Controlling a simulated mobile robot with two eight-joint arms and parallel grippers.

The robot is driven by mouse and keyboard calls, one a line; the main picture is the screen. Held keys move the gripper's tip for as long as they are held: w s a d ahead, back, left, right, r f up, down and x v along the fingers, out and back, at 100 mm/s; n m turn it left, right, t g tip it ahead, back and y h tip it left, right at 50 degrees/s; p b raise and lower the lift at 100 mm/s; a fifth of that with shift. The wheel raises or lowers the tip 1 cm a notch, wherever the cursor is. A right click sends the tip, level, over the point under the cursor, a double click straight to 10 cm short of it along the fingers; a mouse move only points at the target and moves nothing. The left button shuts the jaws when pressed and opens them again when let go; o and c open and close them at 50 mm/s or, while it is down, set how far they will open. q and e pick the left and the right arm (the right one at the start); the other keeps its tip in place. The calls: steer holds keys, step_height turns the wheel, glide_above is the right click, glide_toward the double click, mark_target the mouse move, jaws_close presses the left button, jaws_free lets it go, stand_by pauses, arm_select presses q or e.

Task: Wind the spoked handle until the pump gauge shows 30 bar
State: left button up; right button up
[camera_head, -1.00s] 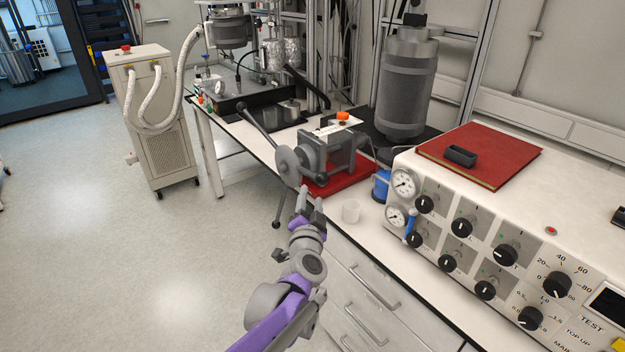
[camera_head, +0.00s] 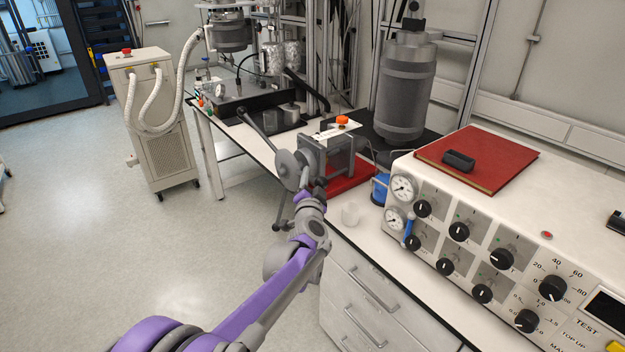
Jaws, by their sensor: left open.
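The spoked handle (camera_head: 287,170) is a grey hub on the left side of the grey pump (camera_head: 330,155). One long spoke points to the upper left and another points down; a dark knob shows near my gripper. My left gripper (camera_head: 312,190) is open beside the hub, over the knob end of a spoke. Its fingers are partly hidden by my wrist, and I cannot tell whether they touch the spoke. Two round white gauges, an upper one (camera_head: 403,188) and a lower one (camera_head: 396,219), sit on the control panel. Their readings are too small to tell. My right gripper is out of view.
The pump stands on a red base (camera_head: 350,180) on the white bench. The control panel (camera_head: 480,215) fills the right, with a red book (camera_head: 478,158) on top. Open floor lies left.

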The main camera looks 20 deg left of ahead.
arm_select(q)
jaws_close()
stand_by(1.3)
